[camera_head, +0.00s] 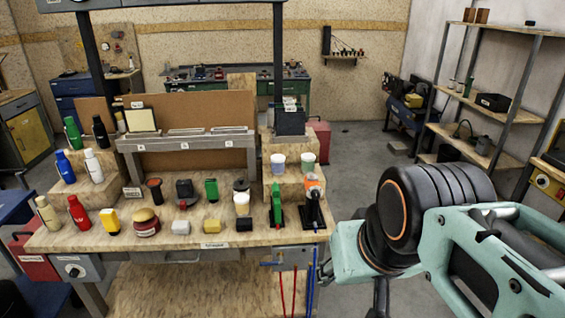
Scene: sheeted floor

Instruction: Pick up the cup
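Two pale cups stand side by side on the raised wooden step at the workbench's right: a left cup (278,163) and a right cup (308,161) with a greenish lower part. Another white cup-like container (241,203) stands lower on the bench, with a dark-topped item right behind it. The picture does not show which cup is meant. My teal and black arm fills the lower right, close to the camera and right of the bench. I cannot make out the gripper's fingertips or their opening. No cup is seen in contact with the arm.
The workbench (222,236) also holds a green-handled tool (277,205), an orange-topped tool (313,190), a burger-like object (145,222) and several bottles. A black box (290,122) stands behind the cups. Shelving (512,95) stands at right. Floor shows between bench and shelving.

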